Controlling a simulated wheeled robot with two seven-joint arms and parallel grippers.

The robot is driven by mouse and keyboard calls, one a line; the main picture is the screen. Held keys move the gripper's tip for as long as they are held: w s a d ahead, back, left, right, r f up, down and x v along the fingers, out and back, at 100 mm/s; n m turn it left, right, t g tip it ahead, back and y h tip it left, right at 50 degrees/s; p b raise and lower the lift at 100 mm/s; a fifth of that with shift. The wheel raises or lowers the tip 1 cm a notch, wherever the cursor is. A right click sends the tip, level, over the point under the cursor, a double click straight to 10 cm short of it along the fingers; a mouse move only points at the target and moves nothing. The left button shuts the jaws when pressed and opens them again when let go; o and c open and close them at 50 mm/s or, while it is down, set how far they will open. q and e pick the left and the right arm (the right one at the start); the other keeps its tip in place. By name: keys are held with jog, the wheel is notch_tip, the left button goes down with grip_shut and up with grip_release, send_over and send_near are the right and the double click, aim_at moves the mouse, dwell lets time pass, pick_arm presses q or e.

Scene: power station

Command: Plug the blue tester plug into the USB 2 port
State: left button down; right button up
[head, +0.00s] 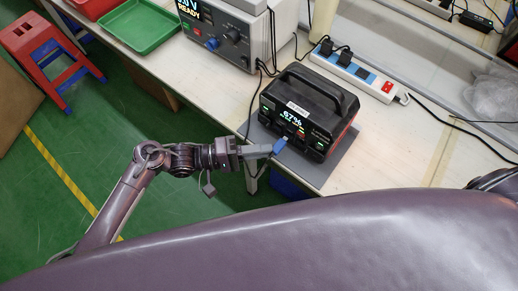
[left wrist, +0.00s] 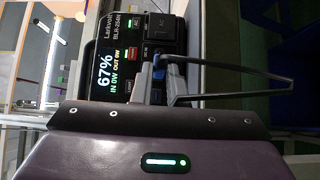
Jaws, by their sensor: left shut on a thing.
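The black power station (head: 312,98) stands on a grey mat (head: 343,161) near the table's front edge, its lit display (head: 291,116) reading 67%. My left gripper (head: 270,150) is shut on the blue tester plug (head: 280,145), right in front of the station's front panel. The left wrist view shows the panel sideways, with the blue plug (left wrist: 158,59) between the fingers (left wrist: 148,82), close to the ports. The USB 2 label is too small to read, and I cannot tell whether the plug tip touches or enters a port. My right gripper is out of view.
A grey bench instrument (head: 240,30) stands behind left, with a green tray (head: 143,25) beside it. A white power strip (head: 352,72) lies behind the station. Black cables hang near my left gripper. A red and blue stool (head: 45,50) stands on the floor.

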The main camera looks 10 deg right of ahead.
pick_arm(q)
jog(key=shift+w+d, duration=0.15)
jog(key=shift+d, duration=0.1)
dwell(1.2)
jog(key=shift+w+d, duration=0.2)
jog(key=shift+d, duration=0.1)
jog(key=shift+w+d, duration=0.15)
dwell(0.6)
jog(key=c, duration=1.3)
grip_release()
jog(key=shift+c, duration=0.2)
jog(key=a, duration=0.7)
jog(key=shift+w+a+b, duration=0.4)
jog(key=shift+b, duration=0.05)
